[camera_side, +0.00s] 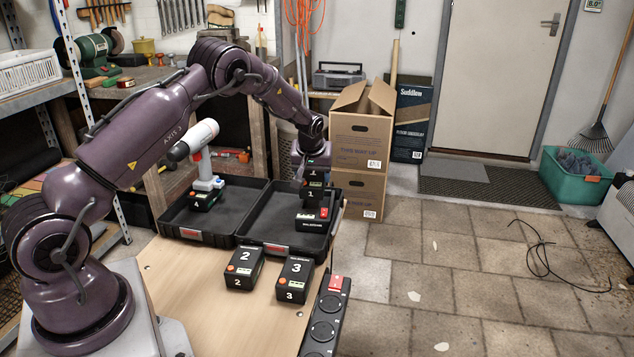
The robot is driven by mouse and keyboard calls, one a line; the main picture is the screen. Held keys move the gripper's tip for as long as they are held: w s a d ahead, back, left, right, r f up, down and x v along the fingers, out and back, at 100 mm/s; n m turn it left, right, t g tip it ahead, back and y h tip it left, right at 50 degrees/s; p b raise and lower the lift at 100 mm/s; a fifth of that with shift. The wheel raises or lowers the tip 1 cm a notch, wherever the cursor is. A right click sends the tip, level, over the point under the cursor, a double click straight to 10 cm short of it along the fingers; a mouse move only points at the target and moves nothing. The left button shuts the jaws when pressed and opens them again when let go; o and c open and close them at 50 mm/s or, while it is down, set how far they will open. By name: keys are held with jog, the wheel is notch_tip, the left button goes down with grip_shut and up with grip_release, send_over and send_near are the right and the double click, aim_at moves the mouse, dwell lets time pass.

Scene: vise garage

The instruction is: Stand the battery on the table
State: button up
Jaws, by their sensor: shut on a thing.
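My gripper (313,177) points down over the right-hand black tray and is shut on the black battery marked 1 (311,195). The battery is upright, right above or touching a black unit with a red button (312,224) in the tray; I cannot tell whether they touch. The jaws are small and partly hidden. A battery marked 2 (245,265) and a battery marked 3 (294,279) stand on the wooden table (190,280), in front of the trays.
A power strip with a red switch (326,318) runs along the table's right edge. The tabletop left of battery 2 is clear.

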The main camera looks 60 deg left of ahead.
aim_at(308, 175)
jog(key=s+r, duration=0.1)
jog(key=s+d+r, duration=0.1)
jog(key=r, duration=0.1)
jog(key=s+r, duration=0.1)
jog(key=shift+d+r, duration=0.2)
jog(key=shift+d, duration=0.1)
jog(key=s+d+r, duration=0.3)
jog(key=s, duration=0.4)
jog(key=s+a+f+n+g, duration=0.1)
jog(key=s+a+f, duration=0.1)
jog(key=s+a, duration=0.35)
jog(key=s+a+f+n, duration=0.1)
jog(key=s+a+n, duration=0.1)
jog(key=s, duration=0.7)
jog(key=s+d+f+m+h, duration=0.2)
jog(key=s+d+f+m, duration=0.3)
jog(key=s, duration=0.3)
jog(key=shift+n, duration=0.3)
jog(key=shift+w+d+f, duration=0.1)
jog(key=shift+d+f, duration=0.1)
jog(key=shift+f, duration=1.05)
jog(key=shift+w+d+f, duration=0.1)
jog(key=shift+d+f, duration=0.05)
jog(key=shift+f, duration=1.15)
jog(key=shift+w+d+f, duration=0.1)
jog(key=shift+d+f, duration=0.1)
jog(key=shift+f, duration=1.05)
jog(key=shift+s+f+g, duration=0.1)
jog(key=shift+g, duration=0.2)
